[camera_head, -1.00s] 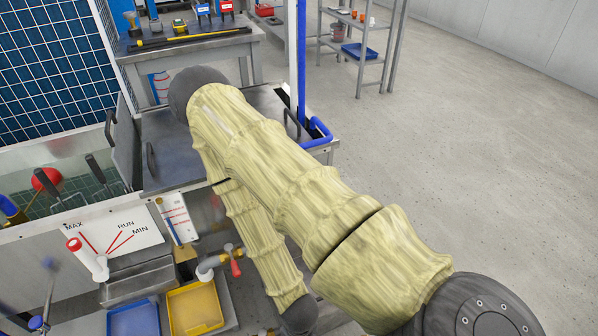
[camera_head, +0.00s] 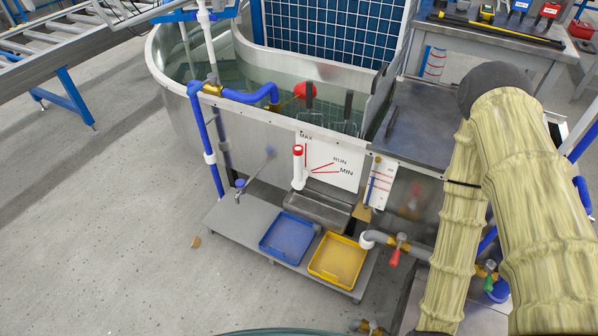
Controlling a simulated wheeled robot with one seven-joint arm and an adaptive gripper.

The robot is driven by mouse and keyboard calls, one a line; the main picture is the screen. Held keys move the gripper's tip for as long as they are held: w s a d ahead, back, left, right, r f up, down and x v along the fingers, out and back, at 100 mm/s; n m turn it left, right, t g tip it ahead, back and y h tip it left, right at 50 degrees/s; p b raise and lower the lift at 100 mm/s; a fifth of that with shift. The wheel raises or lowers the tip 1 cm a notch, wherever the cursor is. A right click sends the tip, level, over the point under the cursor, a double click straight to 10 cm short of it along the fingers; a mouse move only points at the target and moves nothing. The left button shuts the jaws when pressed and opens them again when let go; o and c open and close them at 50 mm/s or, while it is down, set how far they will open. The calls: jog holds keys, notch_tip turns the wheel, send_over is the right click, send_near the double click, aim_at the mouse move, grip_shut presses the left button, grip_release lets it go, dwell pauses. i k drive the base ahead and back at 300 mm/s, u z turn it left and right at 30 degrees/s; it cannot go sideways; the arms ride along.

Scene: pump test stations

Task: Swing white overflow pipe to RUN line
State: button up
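The white overflow pipe (camera_head: 298,170) stands nearly upright on the front of the metal tank, with a red ring at its top. It is at the left edge of a white plate (camera_head: 343,178) with red lines marked MAX, RUN and MIN. The pipe is beside the MAX line, and the RUN line (camera_head: 323,167) slants up to the right, away from it. The pipe's lower end is by a metal trough (camera_head: 318,208). My arm, in a pale yellow cover, fills the right side. My gripper is outside the picture.
Below the trough, a blue tray (camera_head: 287,238) and a yellow tray (camera_head: 337,260) sit on a low shelf. A grey pipe with a red-handled valve (camera_head: 397,250) runs right of them. A blue pipe (camera_head: 205,140) stands at left. Floor at lower left is mostly clear.

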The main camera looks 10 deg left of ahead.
aim_at(298, 182)
jog(key=u, duration=0.45)
jog(key=k, duration=0.55)
jog(key=u, duration=1.2)
jog(key=i, duration=0.95)
jog(key=z, duration=0.6)
